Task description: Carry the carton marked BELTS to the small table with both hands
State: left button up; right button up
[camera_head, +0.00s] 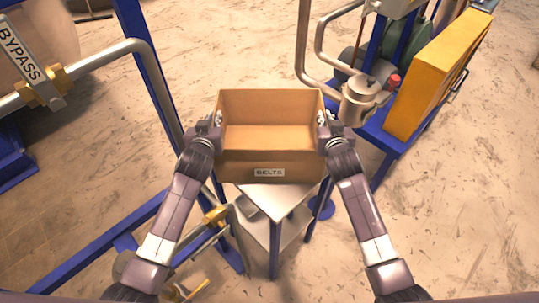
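The open, empty brown carton (270,138) marked BELTS is in the middle of the head view, its label facing me. My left gripper (216,122) is at the carton's left wall and my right gripper (325,122) at its right wall. The fingers are small and partly hidden, so I cannot tell how far they are closed. A small table (275,204) with a light top and a lower shelf shows below the carton in the picture. The carton covers the table's far part. I cannot tell whether the carton touches the tabletop.
A blue frame with a pipe marked BYPASS (22,58) stands at the left. A yellow box (437,72) and pipework with a metal canister (360,98) stand on a blue frame at the right, close to my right gripper. Pale floor is open at the lower right.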

pick_arm(q)
jog(key=o, duration=0.3)
jog(key=shift+s+r, duration=0.1)
jog(key=shift+r, duration=0.05)
pick_arm(e)
jog(key=o, duration=0.3)
jog(key=shift+r, duration=0.15)
pick_arm(q)
jog(key=shift+s, duration=0.2)
jog(key=v, duration=1)
jog(key=shift+s+r, duration=0.15)
jog(key=shift+s, duration=0.15)
jog(key=shift+s+r, duration=0.15)
jog(key=shift+s, duration=0.25)
pick_arm(e)
jog(key=shift+s, duration=0.15)
jog(key=v, duration=1.1)
jog(key=shift+s+r, duration=0.15)
jog(key=shift+s, duration=0.25)
